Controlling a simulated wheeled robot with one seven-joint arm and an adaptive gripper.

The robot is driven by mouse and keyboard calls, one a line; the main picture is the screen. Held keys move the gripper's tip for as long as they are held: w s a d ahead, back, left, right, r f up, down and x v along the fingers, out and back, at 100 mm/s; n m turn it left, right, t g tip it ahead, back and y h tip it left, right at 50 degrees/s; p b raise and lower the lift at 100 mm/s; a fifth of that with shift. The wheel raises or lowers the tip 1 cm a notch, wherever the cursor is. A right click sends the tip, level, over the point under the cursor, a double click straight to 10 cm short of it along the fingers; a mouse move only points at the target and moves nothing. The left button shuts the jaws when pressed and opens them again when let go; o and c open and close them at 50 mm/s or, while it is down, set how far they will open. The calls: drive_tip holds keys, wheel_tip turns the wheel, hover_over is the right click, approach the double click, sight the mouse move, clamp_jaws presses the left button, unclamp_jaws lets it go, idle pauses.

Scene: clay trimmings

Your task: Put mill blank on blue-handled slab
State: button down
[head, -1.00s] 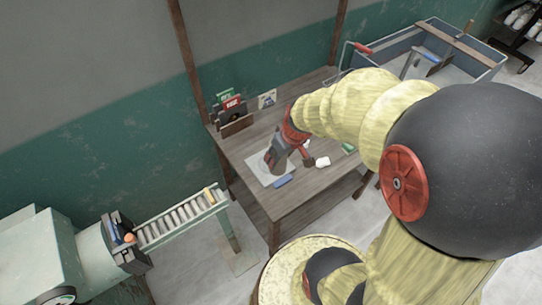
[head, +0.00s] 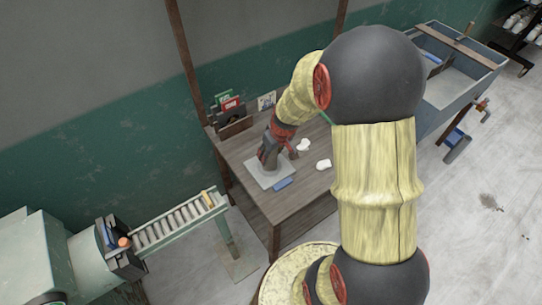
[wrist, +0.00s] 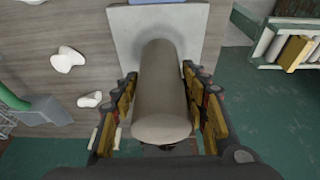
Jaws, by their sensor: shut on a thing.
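The mill blank, a grey-brown cylinder (wrist: 162,110), fills the middle of the wrist view. My gripper (wrist: 160,82) is shut on it, with fingers on its left and right sides. Its far end is over the pale grey slab (wrist: 125,22); I cannot tell whether it touches. A bit of the slab's blue handle (wrist: 288,6) shows at the top edge. In the head view the slab (head: 268,183) lies on the wooden table with its blue handle (head: 283,184) at the front. There my gripper (head: 268,158) is over the slab and hides most of the blank.
White lumps (head: 323,165) lie on the table right of the slab. A rack of boxes (head: 232,118) stands at the table's back left. A roller conveyor (head: 180,222) is left of the table, and a grey trough (head: 455,85) is at right. The table's front right (head: 300,205) is clear.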

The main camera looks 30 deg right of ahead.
drive_tip(key=shift+w+f, duration=0.1)
drive_tip(key=shift+f, duration=0.25)
drive_tip(key=shift+f, duration=0.15)
drive_tip(key=c, duration=1)
unclamp_jaws()
drive_tip(key=p+v, duration=0.3)
drive_tip(key=v, duration=0.9)
drive_tip(key=s+a+r+t, duration=0.1)
drive_tip(key=s+a+r, duration=0.4)
drive_tip(key=a+r, duration=0.55)
drive_tip(key=shift+t, duration=0.6)
drive_tip(key=s+a+r, duration=0.1)
drive_tip(key=s+r, duration=0.1)
drive_tip(key=s, duration=0.1)
drive_tip(key=s+a+r, duration=0.1)
drive_tip(key=s+r, duration=0.2)
drive_tip(key=s, duration=0.1)
drive_tip(key=s+a+r, duration=0.2)
drive_tip(key=s+r, duration=0.1)
drive_tip(key=s, duration=0.1)
drive_tip(key=shift+s+r, duration=0.1)
drive_tip(key=shift+r, duration=0.1)
